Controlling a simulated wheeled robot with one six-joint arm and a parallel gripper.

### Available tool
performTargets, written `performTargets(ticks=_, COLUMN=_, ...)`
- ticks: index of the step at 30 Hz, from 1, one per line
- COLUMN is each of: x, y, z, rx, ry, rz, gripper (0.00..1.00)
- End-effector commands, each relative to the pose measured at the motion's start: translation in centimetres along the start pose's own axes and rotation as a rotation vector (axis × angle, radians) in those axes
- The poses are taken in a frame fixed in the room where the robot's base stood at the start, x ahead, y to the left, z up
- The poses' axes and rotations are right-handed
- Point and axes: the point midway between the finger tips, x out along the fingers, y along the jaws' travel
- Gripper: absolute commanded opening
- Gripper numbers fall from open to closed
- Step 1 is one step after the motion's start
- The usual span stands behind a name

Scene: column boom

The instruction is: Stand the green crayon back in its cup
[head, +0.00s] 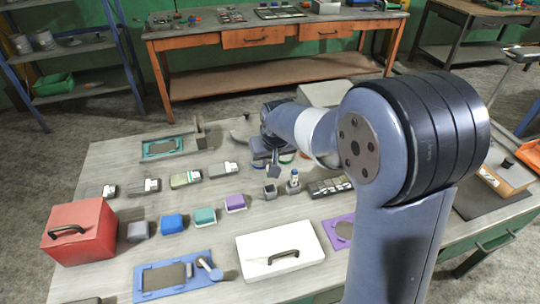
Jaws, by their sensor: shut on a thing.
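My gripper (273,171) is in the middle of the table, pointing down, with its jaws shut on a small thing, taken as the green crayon. The crayon is mostly hidden by the jaws and too small for its colour to be clear. A small dark square cup (270,191) stands just below the gripper in the picture, and its top looks empty. To its right a second small cup (293,188) holds an upright item with a blue and pale top. Whether the crayon touches a cup cannot be told.
A white box with a handle (280,250), a red box (78,230) and blue, teal and purple blocks (235,203) stand nearer. A dark tray of small items (328,187) lies right of the cups.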

Motion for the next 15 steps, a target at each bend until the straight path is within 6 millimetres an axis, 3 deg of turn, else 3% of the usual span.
performTargets(ticks=15, x=4.2, y=0.0, z=1.8, rx=0.0, ry=0.0, rz=0.0, gripper=0.0)
